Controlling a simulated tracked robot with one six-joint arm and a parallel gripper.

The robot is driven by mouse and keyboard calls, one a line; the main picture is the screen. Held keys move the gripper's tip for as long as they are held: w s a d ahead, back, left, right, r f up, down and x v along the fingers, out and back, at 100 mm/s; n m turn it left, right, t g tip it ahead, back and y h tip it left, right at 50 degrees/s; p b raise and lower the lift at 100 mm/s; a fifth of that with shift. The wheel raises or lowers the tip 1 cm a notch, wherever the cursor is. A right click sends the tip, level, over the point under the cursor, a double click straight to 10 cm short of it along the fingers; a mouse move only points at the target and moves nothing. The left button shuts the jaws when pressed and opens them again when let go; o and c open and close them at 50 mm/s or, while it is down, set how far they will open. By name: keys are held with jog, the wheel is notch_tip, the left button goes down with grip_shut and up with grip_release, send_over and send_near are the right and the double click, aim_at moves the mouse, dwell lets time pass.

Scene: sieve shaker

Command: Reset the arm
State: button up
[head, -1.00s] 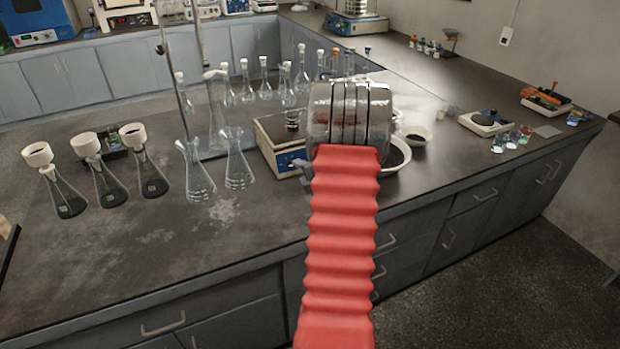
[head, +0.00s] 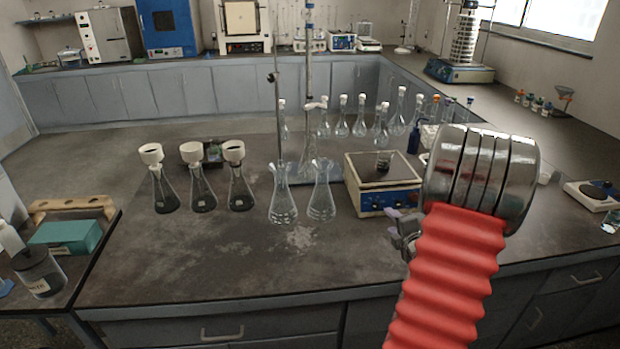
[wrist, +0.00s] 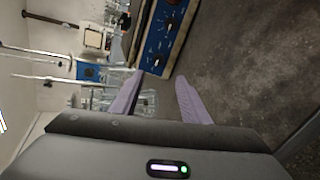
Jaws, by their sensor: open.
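My arm, with a red ribbed sleeve and a shiny metal joint, rises at the right of the head view. The device's blue front panel (wrist: 165,38) lies beyond the fingertips in that view. Whether the fingers touch anything is not clear, but none appears to.
Two empty flasks (head: 302,192) and several flasks with white funnels (head: 198,180) stand left of the device. Stoppered flasks (head: 360,116) stand behind it. The sieve shaker (head: 463,45) is at the back right. The bench's front left (head: 190,255) is clear.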

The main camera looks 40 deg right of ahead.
jog(key=shift+r, duration=0.1)
jog(key=w+a+r+m+g+y, duration=0.1)
jog(key=w+a+r+m, duration=0.15)
jog(key=a+r, duration=0.4)
jog(key=w+a+r+m+g, duration=0.1)
jog(key=w+a+r+m, duration=0.15)
jog(key=a, duration=0.65)
jog(key=w+a+r+m+g+y, duration=0.1)
jog(key=w+a+r+m, duration=0.15)
jog(key=a+r, duration=0.4)
jog(key=s+a+m+g+y, duration=0.1)
jog(key=s+a+m, duration=0.1)
jog(key=s+a, duration=0.4)
jog(key=s+a+m+g+y, duration=0.1)
jog(key=s+a, duration=0.4)
jog(key=a, duration=0.8)
jog(key=s+a+r+m+g+y, duration=0.1)
jog(key=s+a+m+y, duration=0.2)
jog(key=s+a, duration=0.3)
jog(key=a, duration=0.4)
jog(key=shift+s+a, duration=0.35)
jog(key=shift+c, duration=0.3)
